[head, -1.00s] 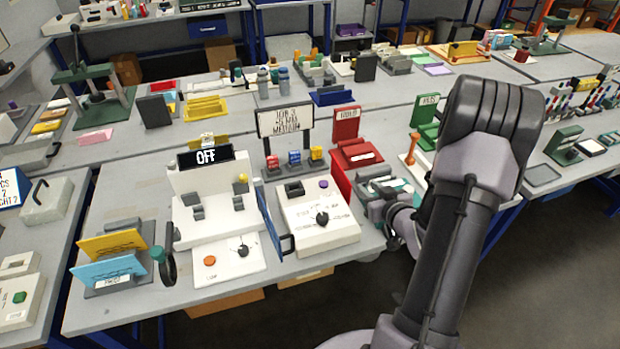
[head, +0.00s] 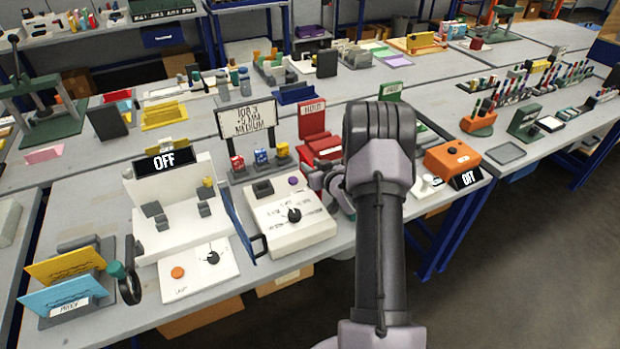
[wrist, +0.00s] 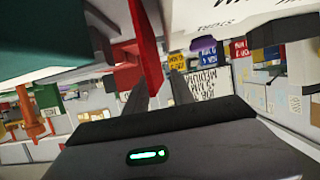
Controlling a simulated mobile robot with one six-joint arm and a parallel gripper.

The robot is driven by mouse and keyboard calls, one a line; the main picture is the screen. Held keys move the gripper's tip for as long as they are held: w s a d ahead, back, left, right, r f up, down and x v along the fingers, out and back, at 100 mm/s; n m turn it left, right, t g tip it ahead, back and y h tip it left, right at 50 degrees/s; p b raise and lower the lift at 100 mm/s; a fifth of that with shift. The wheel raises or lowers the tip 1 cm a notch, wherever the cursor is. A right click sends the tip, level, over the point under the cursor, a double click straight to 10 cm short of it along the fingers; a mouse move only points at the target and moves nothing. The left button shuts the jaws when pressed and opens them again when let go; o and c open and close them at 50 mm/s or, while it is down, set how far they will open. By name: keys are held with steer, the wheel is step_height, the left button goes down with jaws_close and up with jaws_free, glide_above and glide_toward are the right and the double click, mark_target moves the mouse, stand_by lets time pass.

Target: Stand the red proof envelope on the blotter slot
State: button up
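I cannot pick out a red proof envelope for certain. A red upright panel (wrist: 147,45) is close by the fingers in the wrist view; I cannot tell whether it is an envelope or part of the red HOLD tray (head: 316,137). My gripper (head: 335,186) is low beside that tray, partly hidden by my arm. A yellow envelope (head: 62,266) and a blue envelope (head: 60,296) stand in a grey holder marked PROOF at the front left. The blotter slot is not clearly identifiable.
The white control box (head: 290,222) with knobs is just left of my gripper. The white plotter (head: 180,215) with an OFF display is further left. A JOB sign (head: 247,118) stands behind. An orange box (head: 452,160) is at right, by the table edge.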

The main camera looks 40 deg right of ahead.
jaws_close()
stand_by(1.4)
